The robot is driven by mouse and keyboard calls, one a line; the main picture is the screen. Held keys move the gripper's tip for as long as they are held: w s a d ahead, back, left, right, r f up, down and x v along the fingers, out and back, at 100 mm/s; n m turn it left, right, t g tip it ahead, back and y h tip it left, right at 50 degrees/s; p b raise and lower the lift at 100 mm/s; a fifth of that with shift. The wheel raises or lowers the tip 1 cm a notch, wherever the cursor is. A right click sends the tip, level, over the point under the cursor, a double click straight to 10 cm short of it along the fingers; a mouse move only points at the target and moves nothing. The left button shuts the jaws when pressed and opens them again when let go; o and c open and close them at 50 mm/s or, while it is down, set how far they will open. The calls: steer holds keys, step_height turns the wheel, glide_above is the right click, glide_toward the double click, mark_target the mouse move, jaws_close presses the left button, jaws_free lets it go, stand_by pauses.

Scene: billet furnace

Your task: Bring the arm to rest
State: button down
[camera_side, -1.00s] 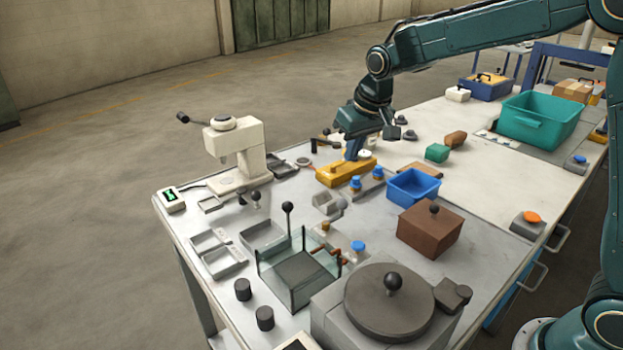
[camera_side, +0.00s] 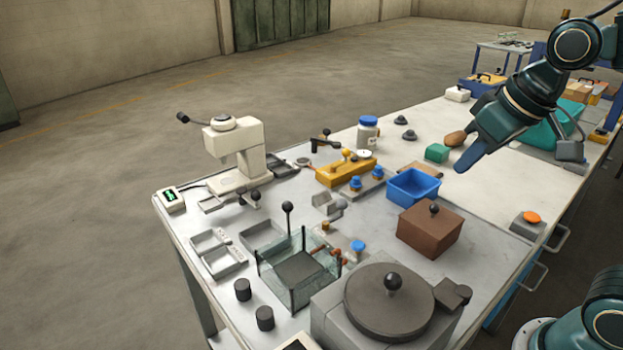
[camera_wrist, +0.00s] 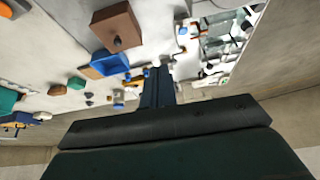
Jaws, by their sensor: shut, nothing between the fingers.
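My gripper (camera_side: 470,158) is in the upper right of the side view, raised above the bench with its blue-grey fingers pointing down and to the left. The fingers are together with nothing between them. It appears in front of the bench area between the blue bin (camera_side: 413,187) and the teal bin (camera_side: 545,135); its exact height is hard to tell. In the wrist view the shut fingers (camera_wrist: 157,85) show at the centre, with the bench top beyond them.
A brown box (camera_side: 429,230) with a knob, a green block (camera_side: 437,153) and a yellow fixture (camera_side: 346,170) stand on the bench. A round-lidded furnace (camera_side: 390,305) and a glass-walled box (camera_side: 298,265) are nearer the camera. A white press (camera_side: 235,150) stands at left.

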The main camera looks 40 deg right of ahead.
steer(key=s+f, duration=0.2)
steer(key=s, duration=0.6)
steer(key=shift+f, duration=0.15)
